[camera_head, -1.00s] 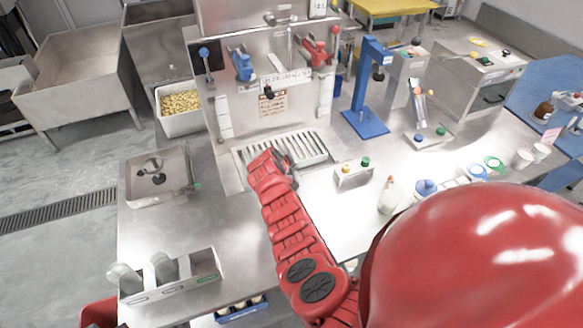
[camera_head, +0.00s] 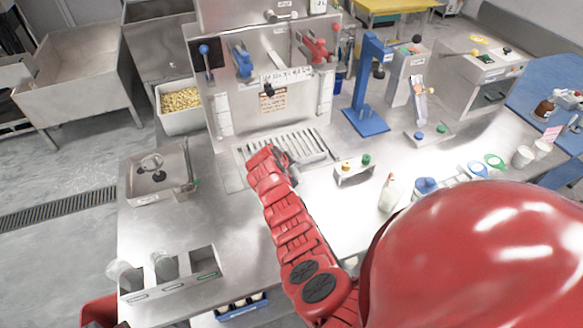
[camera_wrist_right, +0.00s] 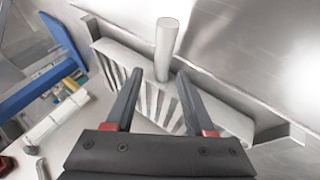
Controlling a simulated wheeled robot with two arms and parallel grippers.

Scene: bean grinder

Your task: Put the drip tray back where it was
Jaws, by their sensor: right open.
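The drip tray (camera_head: 305,143) is a pale metal tray with dark slots, lying flat at the foot of the steel machine. It also shows in the right wrist view (camera_wrist_right: 222,112), its slats running beneath and beyond the fingers. My right gripper (camera_wrist_right: 163,78) is open, its two dark fingers apart with nothing clamped between them. In the head view my right gripper (camera_head: 287,160) is at the tray's near left part, and the red arm hides some of the tray. Whether the fingers touch the tray cannot be told. My left gripper is not in view.
The steel machine (camera_head: 240,110) rises behind the tray. A blue stand (camera_head: 368,120) is to its right. A small box with knobs (camera_head: 354,175) and a white bottle (camera_head: 389,192) stand to the right of my arm. A steel basin (camera_head: 140,192) is at left. A pale cylinder (camera_wrist_right: 166,45) rises beyond my fingertips.

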